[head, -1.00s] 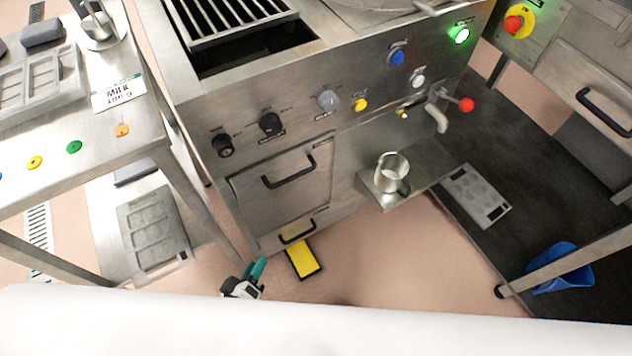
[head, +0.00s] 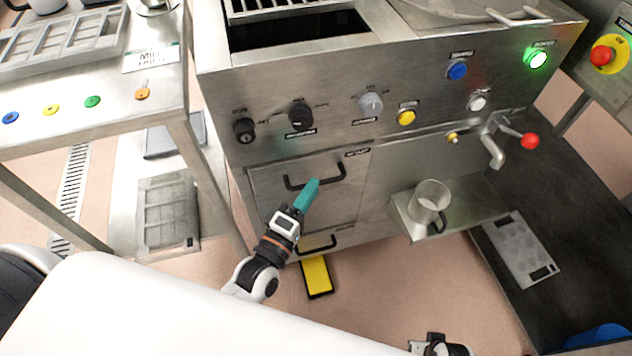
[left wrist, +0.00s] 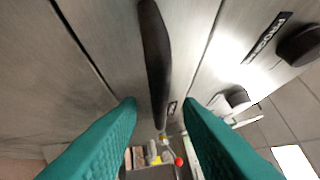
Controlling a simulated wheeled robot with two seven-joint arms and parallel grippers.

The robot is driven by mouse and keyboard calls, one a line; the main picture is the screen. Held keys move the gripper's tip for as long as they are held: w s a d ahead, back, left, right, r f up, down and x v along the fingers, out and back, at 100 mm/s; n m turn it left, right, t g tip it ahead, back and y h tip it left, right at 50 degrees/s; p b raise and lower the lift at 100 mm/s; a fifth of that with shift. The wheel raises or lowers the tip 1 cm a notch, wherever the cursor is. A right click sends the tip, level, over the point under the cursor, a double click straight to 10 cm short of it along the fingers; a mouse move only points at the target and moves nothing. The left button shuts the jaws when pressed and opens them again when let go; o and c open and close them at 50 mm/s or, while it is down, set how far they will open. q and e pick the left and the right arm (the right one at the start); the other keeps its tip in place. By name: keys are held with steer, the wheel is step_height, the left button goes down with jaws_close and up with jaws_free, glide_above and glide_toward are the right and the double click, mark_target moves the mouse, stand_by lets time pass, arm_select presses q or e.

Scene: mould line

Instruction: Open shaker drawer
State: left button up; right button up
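Two drawer fronts with dark bar handles are in the steel machine's front, one above the other. The upper drawer (head: 275,205) looks closed; I cannot read its label, so I cannot tell which drawer is the shaker drawer. My left gripper (head: 308,194) is at the upper handle (head: 325,179). In the left wrist view its teal fingers (left wrist: 160,105) are apart, with the dark handle (left wrist: 157,60) between them and no clear grip on it. The lower handle (head: 318,246) is partly behind my left arm. My right gripper's fingers do not show.
Knobs (head: 301,117) and buttons line the panel above the drawers. A small shelf with a metal cup (head: 430,198) juts out to the right, below a red-ended lever (head: 529,141). A yellow pad (head: 317,277) lies on the floor below. A steel table (head: 105,130) stands left.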

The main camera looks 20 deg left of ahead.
arm_select(q)
steer(key=shift+x, duration=1.45)
steer(key=shift+c, duration=0.4)
jaws_close()
